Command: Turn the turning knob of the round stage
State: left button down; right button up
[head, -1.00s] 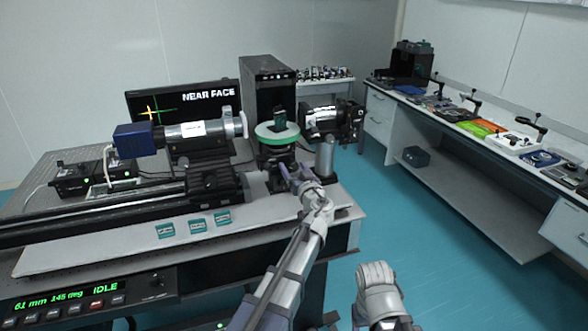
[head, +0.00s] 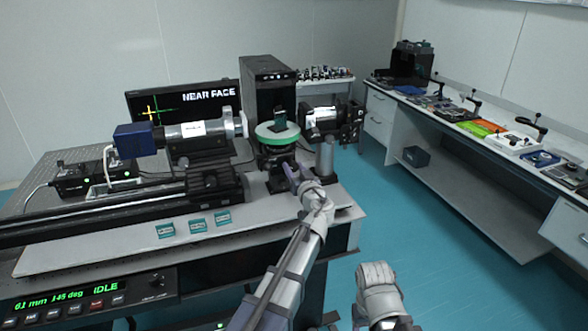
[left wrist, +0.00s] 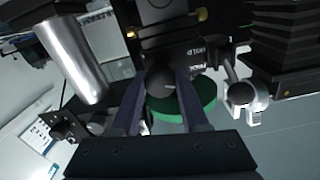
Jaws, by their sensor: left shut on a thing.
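The round stage (head: 277,134) has a green rim and stands on a dark mount at the right end of the table, with a small dark upright piece on it. My left gripper (head: 292,176) reaches its front low side. In the left wrist view the dark round turning knob (left wrist: 160,84) with a pale mark lies between the two fingers of the gripper (left wrist: 168,96), which is shut on it. Part of the green rim (left wrist: 198,100) shows behind the fingers. In the head view the gripper hides the knob. My right gripper's fingers are not seen.
A metal post (head: 325,160) stands close right of the left gripper. A blue-ended cylinder device (head: 190,133) is left of the stage. The display (head: 66,297) reads 61 mm, 145 deg, IDLE. Three small teal labelled plates (head: 197,225) lie on the front ledge.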

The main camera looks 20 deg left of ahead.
pick_arm(q)
jog(key=shift+m, duration=1.6)
jog(key=shift+c, duration=2.1)
grip_release()
jog(key=v, duration=0.7)
jog(key=shift+s+d, duration=0.25)
jog(key=shift+s, duration=0.1)
